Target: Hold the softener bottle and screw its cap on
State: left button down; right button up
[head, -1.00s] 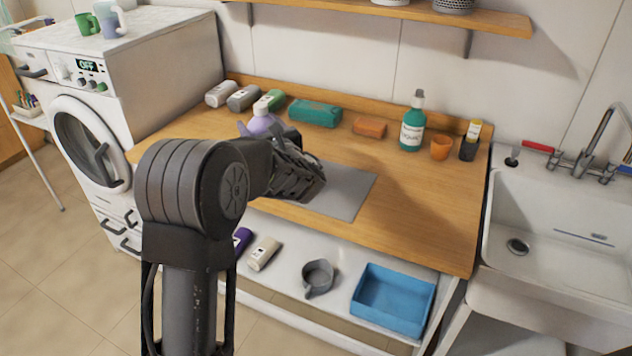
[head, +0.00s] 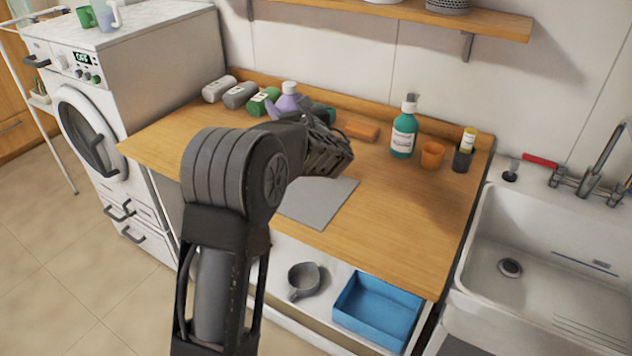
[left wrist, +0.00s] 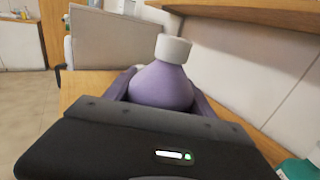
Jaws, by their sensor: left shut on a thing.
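The softener bottle is taken to be the purple bottle (head: 284,104), which stands out behind my left gripper at the back of the counter. In the left wrist view the purple bottle (left wrist: 160,88) is upright in front of the gripper, with a white cap (left wrist: 173,51) on its top. I cannot tell how tightly the cap sits. The white cap (head: 289,87) also shows in the head view. My right gripper is not in view.
A grey mat (head: 318,203) lies on the wooden counter (head: 400,215). Behind are grey and green bottles (head: 263,101), an orange block (head: 362,130), a teal bottle (head: 403,135) and an orange cup (head: 432,154).

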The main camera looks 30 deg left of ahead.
pick_arm(q)
jog(key=shift+w+d, duration=0.15)
jog(key=shift+s+a, duration=0.25)
jog(key=shift+a, duration=0.05)
jog(key=shift+d+f+p, duration=0.1)
jog(key=shift+f+p, duration=0.4)
jog(key=shift+f, duration=2.6)
jog(key=shift+w, duration=0.1)
notch_tip(320, 180, down, 4)
jog(key=shift+r+p, duration=0.2)
jog(key=shift+p, duration=0.2)
jog(key=shift+f, duration=0.1)
